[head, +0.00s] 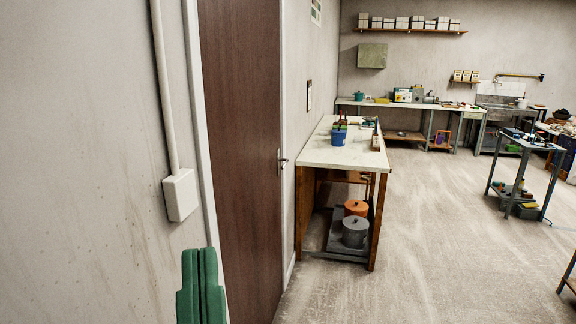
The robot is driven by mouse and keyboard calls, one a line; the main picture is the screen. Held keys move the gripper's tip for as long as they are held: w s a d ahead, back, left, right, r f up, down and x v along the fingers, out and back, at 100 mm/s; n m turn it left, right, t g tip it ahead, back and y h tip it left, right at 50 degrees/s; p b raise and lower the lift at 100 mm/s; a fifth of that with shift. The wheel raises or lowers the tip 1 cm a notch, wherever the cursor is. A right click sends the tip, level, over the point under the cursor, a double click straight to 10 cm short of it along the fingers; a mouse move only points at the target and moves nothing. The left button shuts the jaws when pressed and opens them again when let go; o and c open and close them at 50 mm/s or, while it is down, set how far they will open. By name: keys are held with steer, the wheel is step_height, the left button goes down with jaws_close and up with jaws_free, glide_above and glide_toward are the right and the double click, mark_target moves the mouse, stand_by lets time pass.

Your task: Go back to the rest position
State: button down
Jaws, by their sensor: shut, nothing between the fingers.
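My gripper (200,262) shows at the bottom edge of the head view, left of centre, as a green shape with two rounded upright parts side by side. The two parts are together, so it is shut, with nothing seen between them. It is in front of the pale wall and the left edge of the door. The rest of my arm is out of the picture below.
A brown door (240,150) and a wall conduit with a white box (180,195) are close by. A white-topped workbench (325,155) holds a blue bucket (338,138); lidded pots stand beneath. A blue-grey trolley (525,143) is at right. The middle floor (430,240) is clear.

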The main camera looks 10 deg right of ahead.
step_height(320, 180, up, 37)
steer(key=p, duration=3.1)
steer(key=shift+w+d+p, duration=0.2)
steer(key=shift+p, duration=0.15)
